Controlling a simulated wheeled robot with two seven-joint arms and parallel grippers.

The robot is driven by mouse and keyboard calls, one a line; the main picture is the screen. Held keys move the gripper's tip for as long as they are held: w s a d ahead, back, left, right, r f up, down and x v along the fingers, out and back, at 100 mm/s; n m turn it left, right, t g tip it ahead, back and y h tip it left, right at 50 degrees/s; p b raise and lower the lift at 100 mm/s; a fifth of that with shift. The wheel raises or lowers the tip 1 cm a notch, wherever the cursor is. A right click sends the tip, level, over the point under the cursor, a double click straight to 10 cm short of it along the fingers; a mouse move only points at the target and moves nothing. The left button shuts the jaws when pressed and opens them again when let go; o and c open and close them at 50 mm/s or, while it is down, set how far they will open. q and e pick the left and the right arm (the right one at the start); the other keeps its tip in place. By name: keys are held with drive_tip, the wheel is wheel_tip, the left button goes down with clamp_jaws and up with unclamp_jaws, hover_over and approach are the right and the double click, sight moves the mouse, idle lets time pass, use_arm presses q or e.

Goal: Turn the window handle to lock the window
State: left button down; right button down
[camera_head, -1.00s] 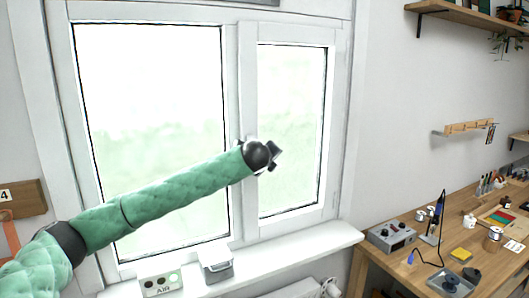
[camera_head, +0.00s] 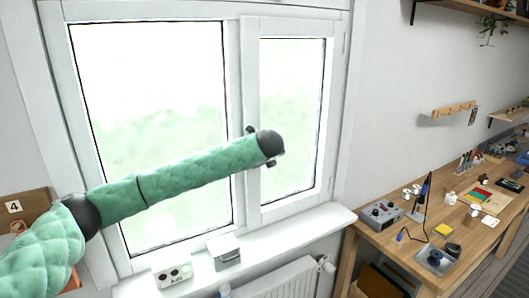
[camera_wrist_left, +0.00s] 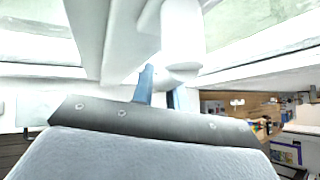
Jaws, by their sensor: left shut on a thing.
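The white two-sash window has a large left sash (camera_head: 66,130) and a narrower right sash (camera_head: 252,75). Both look closed in their frame. My left arm reaches across the left sash, and my left gripper (camera_head: 262,147) is at the middle post, mostly hidden behind my own wrist. In the left wrist view the white window handle (camera_wrist_left: 183,35) stands out close ahead. My left gripper's blue-grey fingers (camera_wrist_left: 160,88) are at its lower part, shut on it. The handle is hidden in the head view. My right gripper is not in view.
On the sill (camera_head: 285,232) stand a small box with round marks (camera_head: 173,274) and a grey-lidded container (camera_head: 224,250). A radiator (camera_head: 280,282) is below. A wooden workbench (camera_head: 405,252) with tools is at the right.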

use_arm(q)
drive_tip(key=shift+s+a+f+m+g+y+p, duration=0.15)
drive_tip(key=shift+s+a+m+g+y+p, duration=0.25)
drive_tip(key=shift+a+g+y+p, duration=0.25)
drive_tip(key=shift+s+a+f+m+g+y+p, duration=0.1)
drive_tip(key=shift+s+a+m+g+y+p, duration=0.3)
drive_tip(key=shift+p, duration=0.45)
drive_tip(key=shift+w, duration=0.15)
drive_tip(key=c, duration=1.4)
unclamp_jaws()
